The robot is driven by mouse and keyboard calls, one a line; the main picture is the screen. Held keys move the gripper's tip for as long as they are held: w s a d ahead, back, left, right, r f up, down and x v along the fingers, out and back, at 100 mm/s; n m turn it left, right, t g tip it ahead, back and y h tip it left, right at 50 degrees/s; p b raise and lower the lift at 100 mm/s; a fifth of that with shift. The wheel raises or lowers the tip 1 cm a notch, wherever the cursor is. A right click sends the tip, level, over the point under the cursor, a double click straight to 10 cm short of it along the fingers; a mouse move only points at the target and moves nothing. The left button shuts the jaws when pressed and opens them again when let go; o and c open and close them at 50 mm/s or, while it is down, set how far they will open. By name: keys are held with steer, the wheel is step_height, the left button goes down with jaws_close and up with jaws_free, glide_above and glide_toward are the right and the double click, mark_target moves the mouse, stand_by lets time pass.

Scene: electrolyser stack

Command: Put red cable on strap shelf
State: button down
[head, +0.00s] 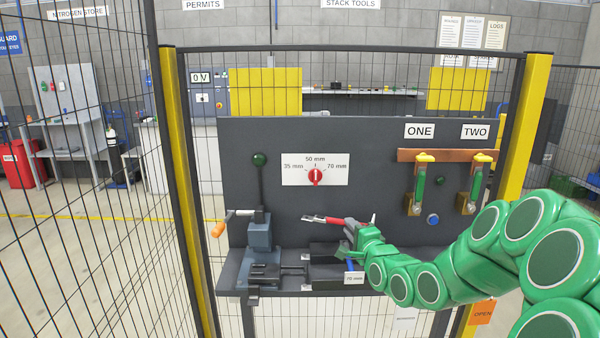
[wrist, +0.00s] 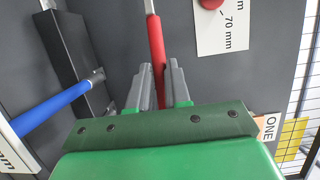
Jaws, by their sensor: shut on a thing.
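My gripper (head: 353,229) is shut on the red cable (head: 333,221), in front of the dark panel and above the bench ledge. In the wrist view the red cable (wrist: 156,52) stands between the two grey fingers (wrist: 160,88), with a bare metal end beyond the red part. In the head view the cable points left, roughly level. No label reading strap shelf can be made out, so I cannot tell which surface it is.
A blue cable (wrist: 52,108) lies by a black block, near a 70 mm label (head: 355,278). A grey clamp tool (head: 260,240) with an orange handle stands left on the ledge. The panel (head: 370,150) carries a red dial (head: 315,176) and two green-handled switches.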

steer(key=s+d+f+m+h, duration=0.2)
steer(key=s+d+f+h, duration=0.1)
steer(key=d, duration=0.9)
steer(key=s+d+f+m+h, duration=0.15)
steer(key=s+d, duration=0.25)
steer(key=d, duration=0.8)
steer(key=s+d+f+m+h, duration=0.2)
steer(key=s+d+f+h, duration=0.15)
steer(key=d, duration=0.85)
step_height(320, 180, down, 8)
steer(key=shift+w+d+r+n+t, duration=0.15)
steer(key=shift+w+n+t, duration=0.15)
steer(key=shift+n, duration=0.05)
steer(key=c, duration=1.1)
jaws_free()
